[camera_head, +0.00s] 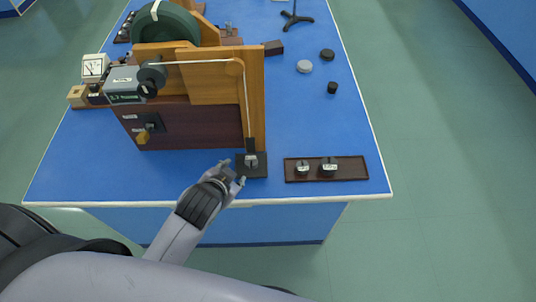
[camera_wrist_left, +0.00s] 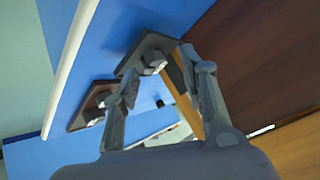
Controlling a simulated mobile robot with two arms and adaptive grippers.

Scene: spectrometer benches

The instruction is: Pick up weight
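A small silver weight (camera_head: 251,161) sits on a dark square plate (camera_head: 262,173) at the foot of the wooden apparatus, below a hanging cord and dark bar. It also shows in the left wrist view (camera_wrist_left: 154,66), seen between my fingers but beyond them. Two more silver-and-dark weights, one on the left (camera_head: 303,169) and one on the right (camera_head: 328,168), stand on a brown tray (camera_head: 354,168). My left gripper (camera_head: 233,174) is open and empty, just left of and in front of the plate. Its spread fingers show in the wrist view (camera_wrist_left: 162,72). My right gripper is not seen.
The wooden apparatus (camera_head: 255,95) with a green wheel rises directly behind the plate. Loose round pieces, a grey one (camera_head: 304,66) and dark ones (camera_head: 327,55), lie farther back on the blue bench (camera_head: 310,120). The bench's front edge runs just below my gripper.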

